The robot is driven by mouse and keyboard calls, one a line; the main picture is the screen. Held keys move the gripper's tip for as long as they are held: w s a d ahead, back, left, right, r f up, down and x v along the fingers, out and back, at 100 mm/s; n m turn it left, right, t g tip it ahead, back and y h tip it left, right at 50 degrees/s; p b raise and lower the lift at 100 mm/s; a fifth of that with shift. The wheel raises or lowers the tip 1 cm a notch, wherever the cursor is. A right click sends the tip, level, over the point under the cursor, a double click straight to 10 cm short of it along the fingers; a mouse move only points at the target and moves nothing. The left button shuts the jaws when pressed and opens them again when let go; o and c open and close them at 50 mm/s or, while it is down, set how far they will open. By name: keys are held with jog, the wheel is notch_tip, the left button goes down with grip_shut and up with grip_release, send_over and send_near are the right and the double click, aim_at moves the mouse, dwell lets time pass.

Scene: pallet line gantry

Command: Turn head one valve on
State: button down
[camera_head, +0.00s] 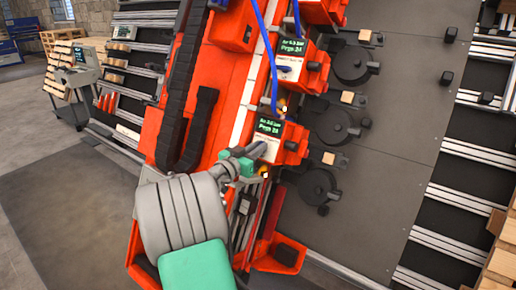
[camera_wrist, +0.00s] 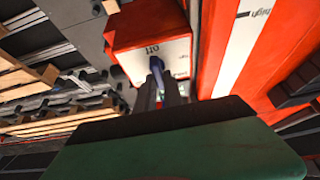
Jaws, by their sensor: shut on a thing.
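A red head unit with a white front panel stands at the lower end of the red gantry. Its small dark screen (camera_head: 269,127) shows green text. My gripper (camera_head: 256,151) reaches this panel from the lower left. In the wrist view, the blue valve handle (camera_wrist: 156,63) stands out from the white panel (camera_wrist: 172,55), under a small dark marking. My gripper (camera_wrist: 160,86) is shut on this handle, with its two dark fingers on either side. The fingers partly hide the handle. In the head view the handle is mostly hidden by my gripper.
A similar red unit with a lit screen (camera_head: 294,47) sits just above, with blue hoses (camera_head: 272,60) beside it. Black round fixtures (camera_head: 332,125) and wooden blocks (camera_head: 328,158) line the grey plate to the right. Open floor (camera_head: 60,190) lies to the left.

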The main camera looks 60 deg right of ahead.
jog(key=shift+r+n, duration=0.1)
jog(key=shift+n, duration=0.3)
jog(key=n+t+p, duration=0.1)
jog(key=n, duration=0.1)
jog(key=n+t+p, duration=0.1)
jog(key=n+p, duration=0.1)
jog(key=n+t+p, duration=0.1)
jog(key=shift+r+n, duration=0.25)
jog(key=shift+n, duration=0.15)
jog(key=n+t+y+p, duration=0.1)
jog(key=n+p, duration=0.2)
jog(key=p, duration=0.1)
jog(key=n+t+y+p, duration=0.1)
jog(key=n+t+p, duration=0.1)
jog(key=n+p, duration=0.1)
jog(key=shift+r+n+p, duration=0.1)
jog(key=shift+n+p, duration=0.3)
jog(key=shift+p, duration=0.2)
jog(key=n+p, duration=0.1)
jog(key=n+t+y+p, duration=0.1)
jog(key=n+p, duration=0.1)
jog(key=shift+w+f+n+y+p, duration=0.1)
jog(key=shift+f+n+y+p, duration=0.15)
jog(key=shift+n+y+p, duration=0.15)
jog(key=shift+f+n+t+y+p, duration=0.2)
jog(key=shift+n+y, duration=0.25)
jog(key=shift+n, duration=0.55)
jog(key=shift+f+n+t+y+p, duration=0.15)
jog(key=shift+n+y, duration=0.3)
jog(key=shift+n, duration=0.55)
